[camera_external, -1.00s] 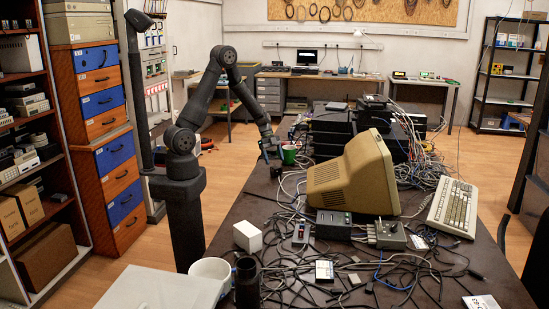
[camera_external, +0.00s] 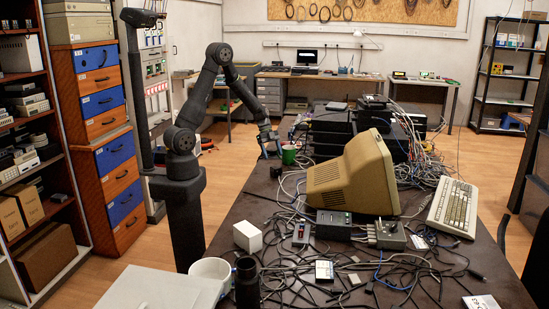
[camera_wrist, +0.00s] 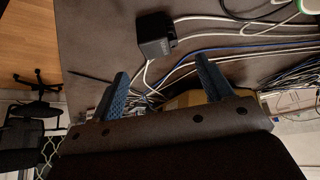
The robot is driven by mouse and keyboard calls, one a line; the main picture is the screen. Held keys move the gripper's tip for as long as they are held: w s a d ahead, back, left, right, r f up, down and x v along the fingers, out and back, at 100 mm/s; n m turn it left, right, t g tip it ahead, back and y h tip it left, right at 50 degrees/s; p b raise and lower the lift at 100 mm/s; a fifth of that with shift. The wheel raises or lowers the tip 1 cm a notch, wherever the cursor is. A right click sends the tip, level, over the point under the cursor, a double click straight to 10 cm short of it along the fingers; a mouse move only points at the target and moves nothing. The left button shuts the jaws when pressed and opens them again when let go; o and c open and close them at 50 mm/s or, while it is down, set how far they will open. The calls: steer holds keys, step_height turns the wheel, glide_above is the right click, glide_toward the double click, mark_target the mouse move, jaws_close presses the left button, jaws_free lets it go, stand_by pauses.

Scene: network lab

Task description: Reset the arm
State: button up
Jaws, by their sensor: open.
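A small black box (camera_wrist: 155,36) lies on the table beyond the fingers in that view. My arm is bent, with its elbow raised and its forearm sloping down to the right.
A beige monitor (camera_external: 352,176), a keyboard (camera_external: 453,207), tangled cables and stacked black devices (camera_external: 345,130) crowd the dark table (camera_external: 228,225). A white box (camera_external: 247,236) and a white bowl (camera_external: 211,269) stand near its left edge. Drawers (camera_external: 110,140) stand left of my arm.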

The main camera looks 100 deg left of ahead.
mark_target(279, 168)
steer(key=x, duration=1)
steer(key=shift+a+r, duration=0.1)
steer(key=shift+r, duration=1.6)
steer(key=shift+f, duration=0.1)
